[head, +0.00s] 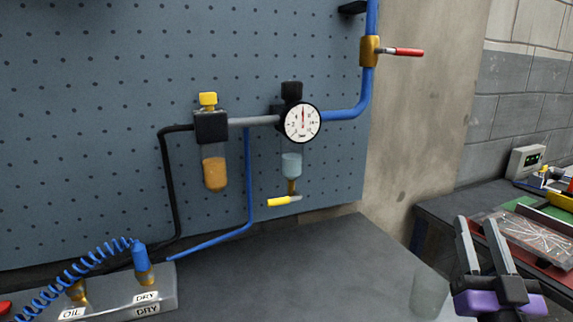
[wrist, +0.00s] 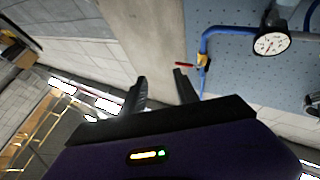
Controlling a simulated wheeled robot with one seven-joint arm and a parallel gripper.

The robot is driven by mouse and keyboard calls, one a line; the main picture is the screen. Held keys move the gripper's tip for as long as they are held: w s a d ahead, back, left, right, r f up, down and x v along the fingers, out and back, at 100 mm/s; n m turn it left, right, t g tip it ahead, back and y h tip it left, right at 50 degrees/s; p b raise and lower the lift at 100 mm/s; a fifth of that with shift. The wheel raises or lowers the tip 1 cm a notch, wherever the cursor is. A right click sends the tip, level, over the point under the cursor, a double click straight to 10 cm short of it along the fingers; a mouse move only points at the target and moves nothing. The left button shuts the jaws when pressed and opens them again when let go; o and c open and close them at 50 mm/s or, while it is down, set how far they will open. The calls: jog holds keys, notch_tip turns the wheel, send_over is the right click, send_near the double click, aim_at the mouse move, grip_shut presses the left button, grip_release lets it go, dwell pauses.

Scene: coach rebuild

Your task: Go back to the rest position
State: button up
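My gripper (head: 483,246) is at the lower right of the head view, raised in front of the dark bench top (head: 300,262). Its two grey fingers point up and stand apart with nothing between them. In the wrist view the fingers (wrist: 160,88) are also apart and empty, with the concrete pillar and wall behind them. A clear cup (head: 429,292) stands on the bench just left of my gripper, apart from it.
A blue pegboard carries a pressure gauge (head: 302,122), two bowls, blue pipe and a red-handled valve (head: 404,52). A block (head: 125,297) labelled OIL and DRY with a blue coiled hose is at lower left. A second bench with a parts tray (head: 525,238) is at right.

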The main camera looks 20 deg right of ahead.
jog(key=s+a+f+n+g+y+p, duration=0.2)
jog(key=s+a+f+y, duration=0.4)
jog(key=s+a+f, duration=0.4)
jog(key=s+a+f+n+g+y+p, duration=0.1)
jog(key=s+a+f+n+g+y, duration=0.2)
jog(key=s+a+f, duration=0.8)
jog(key=s+a+n+y, duration=0.1)
jog(key=s+a+y, duration=0.1)
jog(key=s, duration=0.3)
jog(key=shift+a+g+y+p, duration=0.35)
jog(key=shift+a+g+y, duration=0.05)
jog(key=shift+a, duration=0.45)
